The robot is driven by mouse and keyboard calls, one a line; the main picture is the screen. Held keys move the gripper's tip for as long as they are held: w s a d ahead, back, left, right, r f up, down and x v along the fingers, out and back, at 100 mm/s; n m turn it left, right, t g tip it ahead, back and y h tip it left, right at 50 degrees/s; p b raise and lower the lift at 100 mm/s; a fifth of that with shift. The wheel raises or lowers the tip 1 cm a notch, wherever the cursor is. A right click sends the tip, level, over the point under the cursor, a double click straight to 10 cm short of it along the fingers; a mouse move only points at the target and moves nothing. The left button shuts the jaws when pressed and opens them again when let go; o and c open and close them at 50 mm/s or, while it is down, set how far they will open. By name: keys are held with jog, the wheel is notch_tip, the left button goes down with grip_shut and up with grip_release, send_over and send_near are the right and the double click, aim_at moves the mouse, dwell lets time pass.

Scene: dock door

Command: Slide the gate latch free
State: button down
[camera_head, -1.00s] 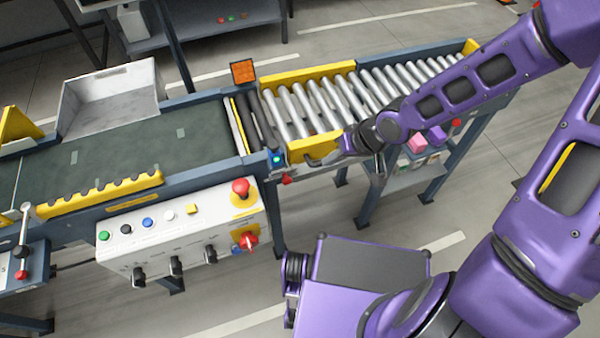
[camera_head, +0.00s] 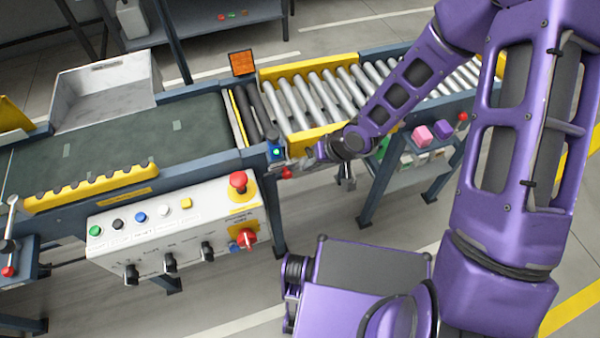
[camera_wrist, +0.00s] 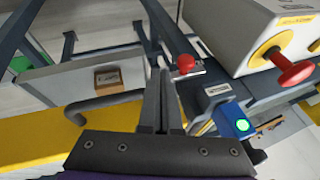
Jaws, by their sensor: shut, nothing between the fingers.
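The gate latch is a small metal slide with a round red knob (camera_head: 287,172), low beside the yellow gate (camera_head: 308,141) of the roller conveyor. In the wrist view the red knob (camera_wrist: 185,63) sits just right of my fingertips. My gripper (camera_head: 308,158) is shut and empty, its dark fingers (camera_wrist: 160,78) side by side. Whether they touch the knob or the slide I cannot tell. A blue box with a lit green lamp (camera_wrist: 236,122) is to the right of the fingers. A grey bar handle (camera_wrist: 98,106) on the gate is to their left.
A white control box (camera_head: 180,235) with buttons and a red emergency stop (camera_head: 238,183) stands left of the latch. The dark belt (camera_head: 110,135) lies behind it. A blue conveyor leg (camera_head: 375,190) stands close to my gripper.

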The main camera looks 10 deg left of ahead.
aim_at(287, 174)
jog(key=shift+s+a+f+b, duration=0.25)
jog(key=shift+a+f, duration=0.05)
jog(key=shift+a, duration=0.35)
jog(key=shift+s+a+f+b, duration=0.2)
jog(key=shift+s+a+f, duration=0.1)
jog(key=shift+a, duration=0.35)
jog(key=a+b, duration=0.1)
jog(key=s+a+b, duration=0.1)
jog(key=shift+s+a+f, duration=0.1)
jog(key=shift+s+a, duration=0.15)
jog(key=shift+a, duration=0.05)
jog(key=shift+s+a, duration=0.15)
